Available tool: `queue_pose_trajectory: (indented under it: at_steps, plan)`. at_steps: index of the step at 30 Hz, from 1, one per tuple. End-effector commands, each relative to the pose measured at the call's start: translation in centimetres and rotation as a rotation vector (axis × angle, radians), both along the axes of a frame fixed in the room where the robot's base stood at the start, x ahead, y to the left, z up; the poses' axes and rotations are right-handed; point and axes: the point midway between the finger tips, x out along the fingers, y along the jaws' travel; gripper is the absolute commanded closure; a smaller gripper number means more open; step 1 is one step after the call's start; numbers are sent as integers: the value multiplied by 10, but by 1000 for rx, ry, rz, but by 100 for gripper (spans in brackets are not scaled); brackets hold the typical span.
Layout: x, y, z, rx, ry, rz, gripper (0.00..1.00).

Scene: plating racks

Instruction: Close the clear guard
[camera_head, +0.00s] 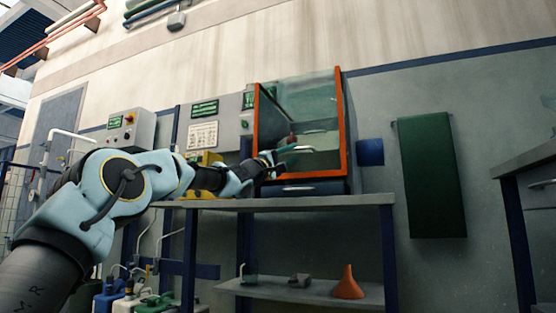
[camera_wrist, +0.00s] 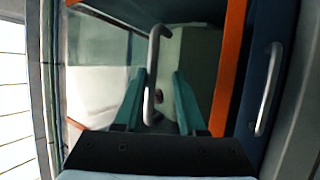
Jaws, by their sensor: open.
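The clear guard (camera_head: 312,98) is a see-through panel on an orange-framed cabinet standing on a grey bench. I cannot tell exactly how far the guard stands open. My gripper (camera_head: 281,154) is at the lower front of the cabinet. In the wrist view, its two teal fingers are apart, with a pale bar handle (camera_wrist: 153,75) showing between them. The handle looks free of both fingers; whether it touches either one is unclear. The orange frame (camera_wrist: 229,65) runs to the right of the fingers in that view. My gripper hides part of the cabinet's lower left.
A blue drawer front with a bar handle (camera_wrist: 266,90) lies beside the orange frame. The bench (camera_head: 350,199) has a lower shelf with an orange funnel (camera_head: 347,284). A control box (camera_head: 132,130) stands left, and a green panel (camera_head: 432,175) hangs right.

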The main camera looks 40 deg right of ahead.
Motion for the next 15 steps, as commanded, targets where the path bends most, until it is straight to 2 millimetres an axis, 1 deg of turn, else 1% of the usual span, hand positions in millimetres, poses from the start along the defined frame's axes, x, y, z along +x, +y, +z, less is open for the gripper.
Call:
queue_pose_trajectory:
  at_steps: [1,5,9,15]
  plan:
    - [3,8,-11,8,3,7,73]
    - [0,27,-15,5,0,7,73]
    - [-4,49,-23,0,-3,6,73]
    - [-8,74,-33,-6,-5,5,73]
